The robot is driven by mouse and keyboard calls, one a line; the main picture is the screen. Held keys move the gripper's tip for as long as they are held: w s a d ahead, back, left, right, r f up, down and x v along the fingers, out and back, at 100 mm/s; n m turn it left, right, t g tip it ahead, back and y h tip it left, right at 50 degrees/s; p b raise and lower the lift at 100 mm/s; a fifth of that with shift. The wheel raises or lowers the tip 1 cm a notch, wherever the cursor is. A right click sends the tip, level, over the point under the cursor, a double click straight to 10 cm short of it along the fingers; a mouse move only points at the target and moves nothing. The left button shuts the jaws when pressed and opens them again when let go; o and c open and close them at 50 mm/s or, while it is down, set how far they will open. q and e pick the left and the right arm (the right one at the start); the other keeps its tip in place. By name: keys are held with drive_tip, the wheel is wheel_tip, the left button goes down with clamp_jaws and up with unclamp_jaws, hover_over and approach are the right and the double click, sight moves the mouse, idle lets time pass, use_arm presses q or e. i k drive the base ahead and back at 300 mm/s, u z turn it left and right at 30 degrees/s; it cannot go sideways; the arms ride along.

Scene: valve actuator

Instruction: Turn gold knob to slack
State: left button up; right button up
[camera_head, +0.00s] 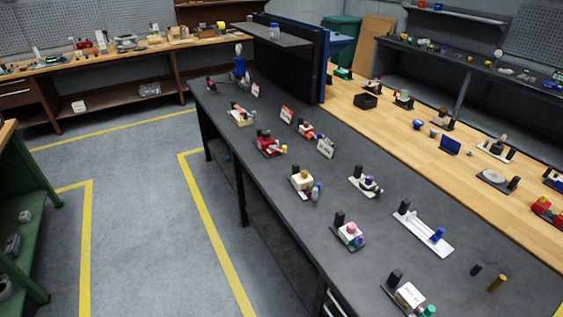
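A white block with a gold-yellow knob (304,176) on top sits on the dark bench, near the middle of the view. A dark upright post stands at its back left, and a blue-topped grey part is at its right. I cannot tell from the picture which gold part is the task's knob, and any slack marking is too small to read. Neither of my grippers is in view.
The dark bench (390,220) carries several small devices, including a pink-knobbed one (350,232), a purple-knobbed one (368,184), a white slide plate (425,230) and a red device (268,143). A wooden worktop (400,135) lies behind. Open floor (130,240) lies left.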

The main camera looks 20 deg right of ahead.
sight(304, 174)
drive_tip(key=z, duration=0.2)
drive_tip(key=i, duration=0.85)
drive_tip(key=z, duration=0.4)
